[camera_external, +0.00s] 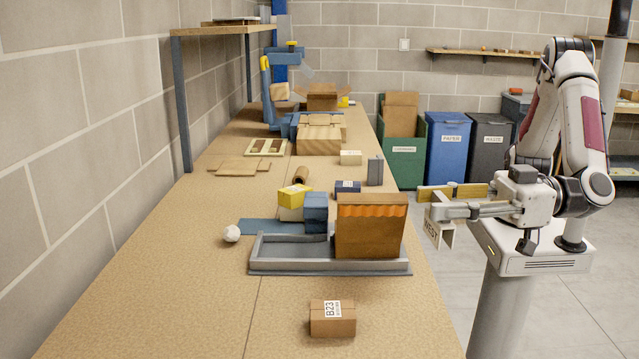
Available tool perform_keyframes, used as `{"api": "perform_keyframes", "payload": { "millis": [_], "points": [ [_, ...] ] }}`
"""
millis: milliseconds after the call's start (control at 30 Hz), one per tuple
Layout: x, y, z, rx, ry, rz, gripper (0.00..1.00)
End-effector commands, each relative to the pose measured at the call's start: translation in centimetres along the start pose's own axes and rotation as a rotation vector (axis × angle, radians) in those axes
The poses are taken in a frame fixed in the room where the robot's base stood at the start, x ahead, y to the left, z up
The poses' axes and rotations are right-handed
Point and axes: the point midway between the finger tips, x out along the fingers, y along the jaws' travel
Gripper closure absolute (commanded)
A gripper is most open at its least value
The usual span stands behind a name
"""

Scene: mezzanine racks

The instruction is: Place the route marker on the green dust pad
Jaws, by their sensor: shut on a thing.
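My gripper (432,202) is at the right edge of the workbench, level with the brown box. It is shut on a pale sign-like piece (446,238) marked with letters that look like WEST, which looks like the route marker. The piece hangs below the fingers, beside the bench edge and clear of the bench top. The fingers hide its upper part. I cannot make out a green dust pad; a flat blue-grey pad (258,226) lies on the bench behind the grey tray.
A grey tray (290,267) holds a tall brown box (370,240) near the bench's right edge. A B23 carton (318,327) sits in front. Blue and yellow boxes (295,194) stand behind the tray, with a white ball (232,233) to the left. The left front bench is clear.

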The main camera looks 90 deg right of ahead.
Motion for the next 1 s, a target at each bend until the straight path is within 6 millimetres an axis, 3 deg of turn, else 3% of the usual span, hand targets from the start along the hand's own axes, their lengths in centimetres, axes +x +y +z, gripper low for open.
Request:
{"api": "perform_keyframes", "payload": {
  "millis": [133,467,733,1000],
  "points": [
    [0.0,0.0,-2.6,0.004,0.002,-0.001,0.82],
    [2.6,7.1,-2.3,0.001,-0.005,0.114,0.82],
    [4.4,15.6,-2.4,0.004,-0.009,0.248,0.82],
    [4.9,24.8,-2.5,0.007,-0.011,0.394,0.82]
  ]
}}
